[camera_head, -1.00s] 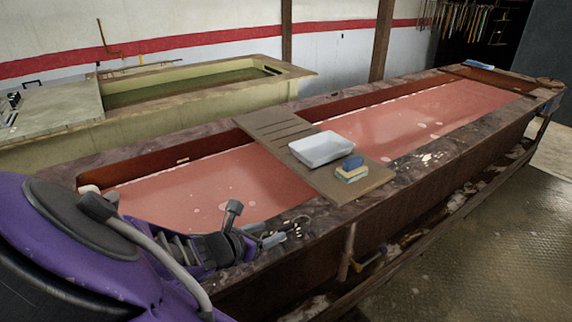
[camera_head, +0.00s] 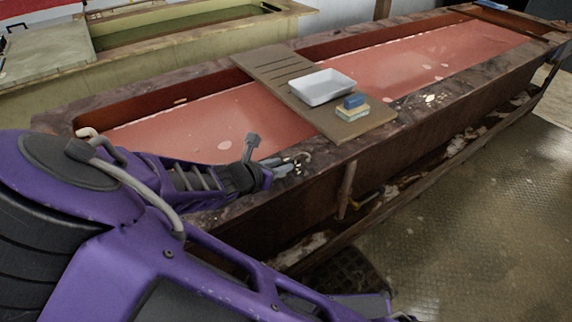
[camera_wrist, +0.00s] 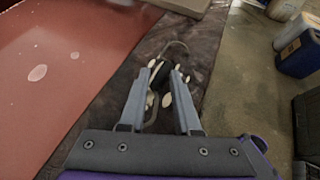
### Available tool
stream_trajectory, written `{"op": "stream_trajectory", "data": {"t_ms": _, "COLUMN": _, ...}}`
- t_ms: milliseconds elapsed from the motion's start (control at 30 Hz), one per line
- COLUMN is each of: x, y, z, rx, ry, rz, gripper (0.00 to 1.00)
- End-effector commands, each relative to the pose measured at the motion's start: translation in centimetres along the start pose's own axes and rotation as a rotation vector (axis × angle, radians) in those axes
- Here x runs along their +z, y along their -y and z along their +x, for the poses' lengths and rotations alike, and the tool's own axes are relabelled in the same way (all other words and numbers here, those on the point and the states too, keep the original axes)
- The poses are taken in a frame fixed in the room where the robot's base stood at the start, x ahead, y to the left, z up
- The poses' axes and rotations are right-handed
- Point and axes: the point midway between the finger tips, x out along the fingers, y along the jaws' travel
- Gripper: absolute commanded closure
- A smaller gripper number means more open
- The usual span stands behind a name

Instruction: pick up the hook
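The hook shows in the wrist view as a thin, curved grey rod (camera_wrist: 179,46) beyond my fingertips, with a dark part between them. It lies on the dark, stained rim of the long tank. In the head view its curved end (camera_head: 305,155) shows small, just past my gripper (camera_head: 284,167). My gripper also shows in the wrist view (camera_wrist: 166,72), with a gap between its two grey fingers. The fingers straddle the dark part in the picture. I cannot tell whether they touch it or are still above it. My fingers hide part of the hook.
The tank holds red liquid (camera_head: 205,127). A slatted board (camera_head: 270,70) crosses it and bears a white tray (camera_head: 322,87), a blue block and a yellowish block. A wooden post (camera_head: 346,190) stands at the tank's near side. Bins (camera_wrist: 300,45) stand on the floor at right in the wrist view.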

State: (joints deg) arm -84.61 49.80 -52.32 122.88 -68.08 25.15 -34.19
Motion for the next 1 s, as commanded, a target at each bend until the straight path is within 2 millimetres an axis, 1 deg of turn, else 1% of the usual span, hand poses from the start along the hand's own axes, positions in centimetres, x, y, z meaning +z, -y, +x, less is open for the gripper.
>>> {"op": "stream_trajectory", "data": {"t_ms": 33, "x": 0.0, "y": 0.0, "z": 0.0, "rx": 0.000, "ry": 0.000, "rz": 0.000, "gripper": 0.80}}
{"op": "stream_trajectory", "data": {"t_ms": 133, "x": 0.0, "y": 0.0, "z": 0.0, "rx": 0.000, "ry": 0.000, "rz": 0.000, "gripper": 0.97}}
{"op": "stream_trajectory", "data": {"t_ms": 167, "x": 0.0, "y": 0.0, "z": 0.0, "rx": 0.000, "ry": 0.000, "rz": 0.000, "gripper": 1.00}}
{"op": "stream_trajectory", "data": {"t_ms": 533, "x": 0.0, "y": 0.0, "z": 0.0, "rx": 0.000, "ry": 0.000, "rz": 0.000, "gripper": 1.00}}
{"op": "stream_trajectory", "data": {"t_ms": 667, "x": 0.4, "y": 0.0, "z": -0.2, "rx": 0.000, "ry": 0.000, "rz": 0.001, "gripper": 1.00}}
{"op": "stream_trajectory", "data": {"t_ms": 833, "x": 1.8, "y": 0.0, "z": -1.0, "rx": 0.001, "ry": -0.002, "rz": 0.004, "gripper": 1.00}}
{"op": "stream_trajectory", "data": {"t_ms": 1000, "x": 4.8, "y": 0.0, "z": -2.6, "rx": 0.002, "ry": -0.003, "rz": 0.007, "gripper": 1.00}}
